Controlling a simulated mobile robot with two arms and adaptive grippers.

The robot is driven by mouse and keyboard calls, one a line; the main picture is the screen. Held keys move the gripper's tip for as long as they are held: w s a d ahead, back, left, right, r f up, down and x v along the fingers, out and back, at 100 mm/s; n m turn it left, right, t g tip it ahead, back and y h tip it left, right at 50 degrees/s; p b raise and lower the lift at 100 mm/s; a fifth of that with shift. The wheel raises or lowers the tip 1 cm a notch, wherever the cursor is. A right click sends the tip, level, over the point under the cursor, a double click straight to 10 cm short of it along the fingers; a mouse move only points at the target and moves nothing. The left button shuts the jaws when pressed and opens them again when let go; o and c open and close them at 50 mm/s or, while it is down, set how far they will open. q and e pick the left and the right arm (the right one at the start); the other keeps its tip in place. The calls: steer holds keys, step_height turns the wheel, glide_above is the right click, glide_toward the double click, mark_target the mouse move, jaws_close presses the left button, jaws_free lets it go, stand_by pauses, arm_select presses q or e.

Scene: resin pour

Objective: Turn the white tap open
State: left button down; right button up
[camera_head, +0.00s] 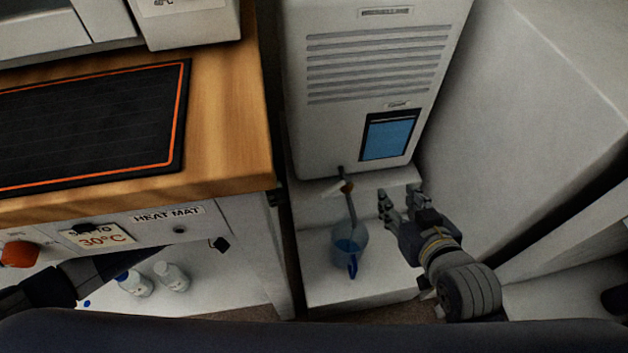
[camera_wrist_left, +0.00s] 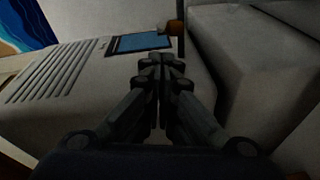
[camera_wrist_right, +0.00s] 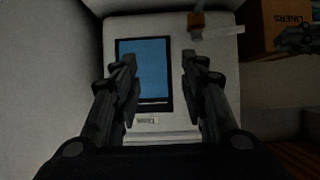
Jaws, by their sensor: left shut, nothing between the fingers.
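The white tap (camera_head: 335,189) with an orange-brown hub sits at the bottom front of the grey dispenser (camera_head: 375,70). Its white lever also shows in the right wrist view (camera_wrist_right: 222,32). A thin dark upright piece runs from the tap towards a clear jug (camera_head: 345,243) with a blue handle; whether liquid is flowing I cannot tell. My right gripper (camera_head: 401,203) is open and empty, right of the tap and apart from it. My left gripper (camera_wrist_left: 160,62) is shut and empty; in the right wrist view it (camera_wrist_right: 298,38) shows left of the dispenser, beside a box.
The bench (camera_head: 228,130) with a black heat mat (camera_head: 90,125) stands left of the dispenser, across a narrow gap. Two white bottles (camera_head: 172,277) stand below it. A brown box marked LINERS (camera_wrist_right: 270,22) shows in the right wrist view. A pale wall-like block (camera_head: 520,110) bounds the right.

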mark_target(335, 188)
arm_select(q)
steer(key=b+x, duration=0.2)
steer(key=x, duration=0.7)
steer(key=shift+d, duration=0.15)
arm_select(e)
steer(key=w+a+r+t+y, duration=0.1)
steer(key=w+r+t, duration=0.1)
steer(key=r, duration=0.3)
steer(key=w+a+r+t+y, duration=0.1)
steer(key=w+r+t, duration=0.1)
steer(key=r, duration=0.3)
steer(key=shift+a+r+t, duration=0.15)
steer(key=shift+a+t, duration=0.1)
steer(key=shift+t, duration=0.65)
arm_select(q)
steer(key=shift+w, duration=0.1)
steer(key=s+p, duration=0.1)
steer(key=p, duration=0.1)
steer(key=s+p, duration=0.1)
steer(key=p, duration=0.1)
steer(key=shift+d, duration=0.3)
arm_select(e)
steer(key=s+d+f+g+h, duration=0.1)
steer(key=s+d+f+g, duration=0.1)
steer(key=s+f+g, duration=0.3)
steer(key=s+d+f+g+h, duration=0.2)
steer(key=s+f+g, duration=0.4)
steer(key=f, duration=0.5)
steer(key=shift+s+d+f, duration=0.25)
steer(key=shift+s+d, duration=0.6)
